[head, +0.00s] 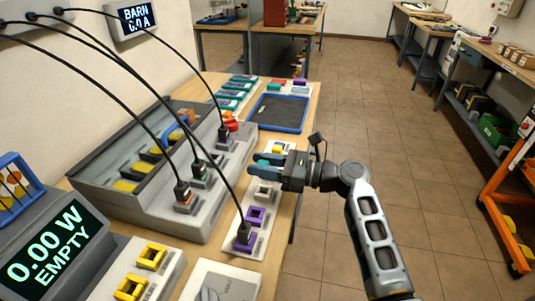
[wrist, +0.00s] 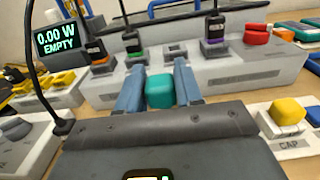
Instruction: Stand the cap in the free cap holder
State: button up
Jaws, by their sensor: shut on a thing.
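My gripper (head: 262,166) is shut on a teal cap (wrist: 160,91). The cap sits between the two blue fingers, above the front strip of the table. A white holder marked CAP (wrist: 292,143) stands at the right in the wrist view, with a yellow cap (wrist: 288,111) in it. The yellow cap also shows just behind my gripper in the head view (head: 278,149). A pale grey piece (head: 264,189) stands on the white strip just in front of my gripper. I cannot tell whether it is an empty cap holder; my gripper hides part of that strip.
A grey console (head: 205,207) with cabled plugs stands behind the strip. A purple socket (head: 256,214) and a black plug (head: 243,234) are nearer me. Yellow sockets (head: 150,256) stand at front left. A blue-rimmed tray (head: 302,127) lies farther back. Open floor is right of the table.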

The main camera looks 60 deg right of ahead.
jog(key=shift+f+b, duration=2.7)
jog(key=shift+b, duration=0.15)
jog(key=shift+p, duration=1)
jog(key=shift+f+b, duration=0.3)
jog(key=shift+f, duration=0.3)
jog(key=o, duration=0.7)
jog(key=shift+s, duration=0.1)
jog(key=p+v, duration=0.4)
jog(key=v, duration=0.7)
jog(key=shift+r, duration=0.1)
